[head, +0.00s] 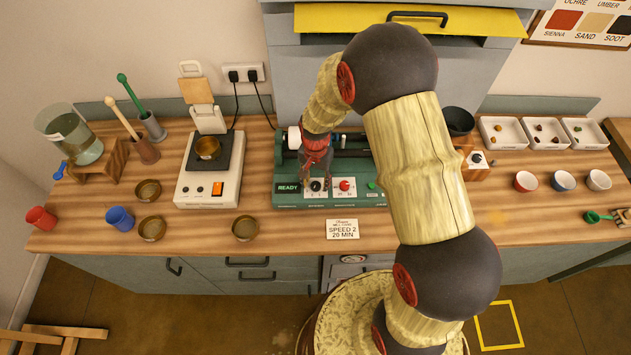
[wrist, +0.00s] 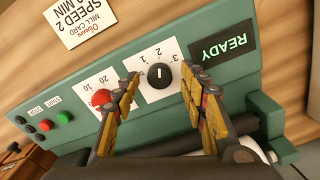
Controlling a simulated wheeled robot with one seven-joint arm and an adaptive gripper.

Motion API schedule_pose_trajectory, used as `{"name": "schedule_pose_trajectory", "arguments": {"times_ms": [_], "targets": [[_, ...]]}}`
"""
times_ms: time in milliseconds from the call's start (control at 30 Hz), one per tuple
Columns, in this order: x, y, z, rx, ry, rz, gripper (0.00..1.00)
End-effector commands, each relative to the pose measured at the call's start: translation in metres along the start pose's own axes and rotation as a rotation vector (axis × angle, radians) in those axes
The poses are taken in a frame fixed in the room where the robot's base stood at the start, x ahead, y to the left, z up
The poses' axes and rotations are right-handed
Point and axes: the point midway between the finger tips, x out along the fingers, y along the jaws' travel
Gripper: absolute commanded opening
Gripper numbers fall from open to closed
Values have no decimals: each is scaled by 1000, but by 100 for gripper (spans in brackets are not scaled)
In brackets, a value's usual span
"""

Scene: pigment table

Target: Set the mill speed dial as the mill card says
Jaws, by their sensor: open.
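The mill card (head: 342,229) lies on the table in front of the mill and reads "SPEED 2 20 MIN". It also shows upside down in the wrist view (wrist: 78,20). The green mill (head: 283,201) has a black speed dial (wrist: 160,77) on a white plate with numbers around it. The dial's white mark appears to point towards the card side, near the numbers; the exact setting is hard to read. My gripper (wrist: 160,84) is open, one finger on each side of the dial; I cannot tell whether they touch it. In the head view my gripper (head: 315,174) is over the dial.
A red knob (wrist: 101,97) sits close beside one finger. Green, red and black buttons (wrist: 64,117) and a READY display (wrist: 224,48) are on the panel. A scale (head: 208,190) and brass bowls (head: 245,228) stand left; colored cups (head: 562,181) stand right.

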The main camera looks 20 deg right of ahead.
Motion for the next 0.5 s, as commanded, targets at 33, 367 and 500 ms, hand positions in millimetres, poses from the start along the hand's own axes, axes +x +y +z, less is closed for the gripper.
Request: {"name": "schedule_pose_trajectory", "arguments": {"times_ms": [33, 367, 500], "targets": [[-6, -1, -1, 0, 2, -2, 43], [-68, -1, -1, 0, 4, -4, 43], [-93, -1, -1, 0, 3, -3, 43]]}}
